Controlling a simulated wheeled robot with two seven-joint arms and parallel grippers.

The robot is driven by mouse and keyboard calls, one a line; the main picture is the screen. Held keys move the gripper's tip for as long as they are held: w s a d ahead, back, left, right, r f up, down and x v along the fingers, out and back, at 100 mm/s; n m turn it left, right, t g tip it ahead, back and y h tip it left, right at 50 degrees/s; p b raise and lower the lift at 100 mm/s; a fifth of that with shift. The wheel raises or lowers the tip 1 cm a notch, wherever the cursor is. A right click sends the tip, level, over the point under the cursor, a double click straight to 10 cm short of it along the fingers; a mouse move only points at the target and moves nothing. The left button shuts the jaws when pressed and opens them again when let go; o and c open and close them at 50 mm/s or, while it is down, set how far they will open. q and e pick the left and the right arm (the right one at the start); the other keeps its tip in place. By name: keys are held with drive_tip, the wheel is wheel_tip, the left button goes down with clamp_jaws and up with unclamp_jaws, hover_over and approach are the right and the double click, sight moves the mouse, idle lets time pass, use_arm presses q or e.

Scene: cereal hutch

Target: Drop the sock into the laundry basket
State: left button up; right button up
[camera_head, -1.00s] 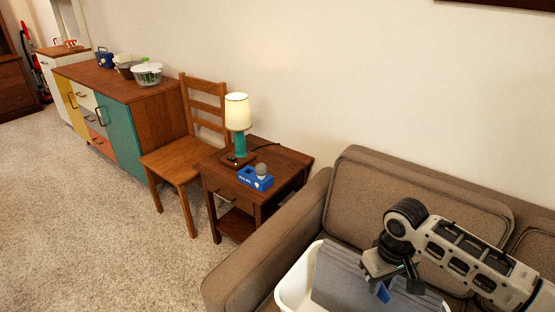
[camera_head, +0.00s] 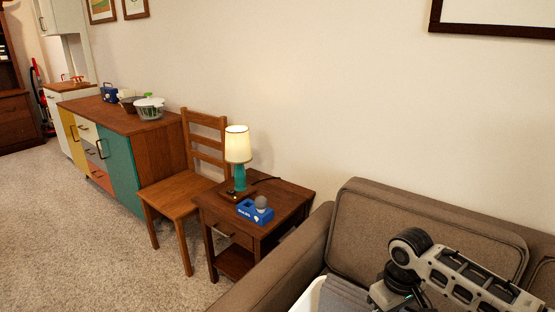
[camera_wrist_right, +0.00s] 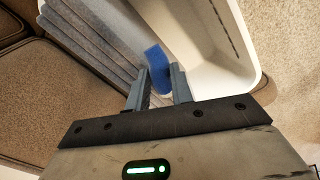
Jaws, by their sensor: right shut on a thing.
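A blue piece of cloth, which looks like the sock (camera_wrist_right: 154,57), is between the fingers of my right gripper (camera_wrist_right: 160,82) in the right wrist view. The gripper is shut on it. The white laundry basket (camera_wrist_right: 238,62) lies beneath the gripper, and its rim (camera_head: 309,297) shows at the bottom of the head view. The sock is over the inside of the basket; I cannot tell whether it touches anything there. In the head view the sock is out of sight below the frame edge. My left gripper is not in view.
Grey folded cloth (camera_wrist_right: 95,38) lies along one side of the basket. A brown sofa (camera_head: 400,215) stands behind and around it. A side table (camera_head: 285,199) with a lamp (camera_head: 238,145) and a blue box (camera_head: 254,211) stands to the left. The carpet at left is clear.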

drive_tip(key=o, duration=1)
drive_tip(key=shift+o, duration=0.2)
wheel_tip(320, 180, up, 16)
drive_tip(key=p, duration=0.1)
drive_tip(key=s+a+f+t+y, duration=0.2)
drive_tip(key=s+a+f, duration=0.1)
drive_tip(key=a+f, duration=0.5)
drive_tip(key=s+a+f+t+y, duration=0.3)
drive_tip(key=s+a+f, duration=0.15)
drive_tip(key=f, duration=0.55)
drive_tip(key=s+d+f+m+t+h, duration=0.1)
drive_tip(key=s+t, duration=0.4)
drive_tip(key=s, duration=0.6)
drive_tip(key=shift+d+f+m+h, duration=0.4)
drive_tip(key=shift+d+m, duration=0.3)
drive_tip(key=shift+d, duration=0.5)
